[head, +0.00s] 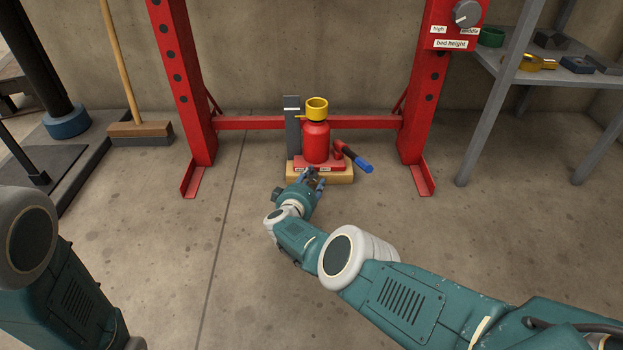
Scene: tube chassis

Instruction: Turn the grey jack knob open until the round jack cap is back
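The red bottle jack (316,142) stands upright on a pale wooden block (343,178) between the feet of the red frame. The round yellow jack cap (317,107) sits on top, above the red body. My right gripper (316,178) is low at the front of the jack base, pointing at it. Its fingers are small and partly overlap the base. The grey jack knob is not clearly visible; the fingers may cover it. I cannot tell whether they touch or grip it. My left gripper is out of view; only part of that arm shows at lower left.
A black lever with a blue end (364,166) sticks out right of the jack. A grey upright (292,125) stands behind its left side. Red frame posts (184,80) flank it. A broom (140,130) leans at left, a metal shelf (550,75) stands at right. The front floor is clear.

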